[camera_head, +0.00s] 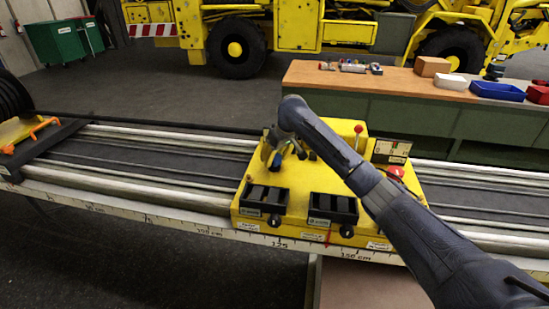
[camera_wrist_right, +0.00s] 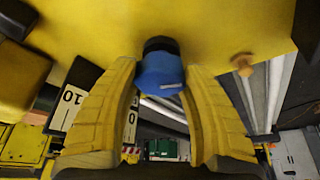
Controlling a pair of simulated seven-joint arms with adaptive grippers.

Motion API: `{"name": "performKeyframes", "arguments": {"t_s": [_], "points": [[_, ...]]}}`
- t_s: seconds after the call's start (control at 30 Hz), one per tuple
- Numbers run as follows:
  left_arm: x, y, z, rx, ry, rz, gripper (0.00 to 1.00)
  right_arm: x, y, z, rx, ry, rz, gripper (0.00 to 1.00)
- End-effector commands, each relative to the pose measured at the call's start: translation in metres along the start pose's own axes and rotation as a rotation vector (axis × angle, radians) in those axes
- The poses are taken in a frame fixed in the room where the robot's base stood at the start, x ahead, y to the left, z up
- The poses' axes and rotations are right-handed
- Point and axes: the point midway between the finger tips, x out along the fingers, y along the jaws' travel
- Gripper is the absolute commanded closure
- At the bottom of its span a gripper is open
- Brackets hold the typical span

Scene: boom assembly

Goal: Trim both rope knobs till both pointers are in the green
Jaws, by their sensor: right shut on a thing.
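My right gripper (camera_head: 277,153) reaches over the yellow machine housing (camera_head: 352,128) on the rail bed, its arm coming in from the right. In the right wrist view its two yellow fingers (camera_wrist_right: 160,82) are shut on a blue knob (camera_wrist_right: 159,76) with a black collar against the yellow housing. In the head view my gripper mostly hides this knob. I cannot make out a second rope knob for certain. A gauge panel (camera_head: 392,148) with coloured bands stands at the housing's right; its pointers are too small to read. My left gripper is not in view.
Two black slotted boxes (camera_head: 332,207) with black round knobs (camera_head: 346,231) sit at the housing's front. A red-topped lever (camera_head: 358,130) and a red button (camera_head: 396,172) stand near my arm. A workbench (camera_head: 310,77) with bins is behind.

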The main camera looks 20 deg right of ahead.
Motion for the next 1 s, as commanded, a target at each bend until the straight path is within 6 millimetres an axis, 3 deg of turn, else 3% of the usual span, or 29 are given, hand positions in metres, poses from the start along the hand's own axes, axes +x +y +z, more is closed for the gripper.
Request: {"name": "performKeyframes", "arguments": {"t_s": [0.17, 0.63, 1.0], "points": [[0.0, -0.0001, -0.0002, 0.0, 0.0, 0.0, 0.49, 0.0003, 0.0004, 0.0001, -0.012, 0.0, -0.005, 0.82], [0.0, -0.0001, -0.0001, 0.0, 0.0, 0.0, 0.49, 0.0008, -0.0002, 0.0002, -0.295, -0.001, -0.123, 0.82], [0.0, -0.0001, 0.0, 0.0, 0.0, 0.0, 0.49, 0.0007, -0.0007, 0.0, -0.324, 0.0, -0.135, 0.82]]}}
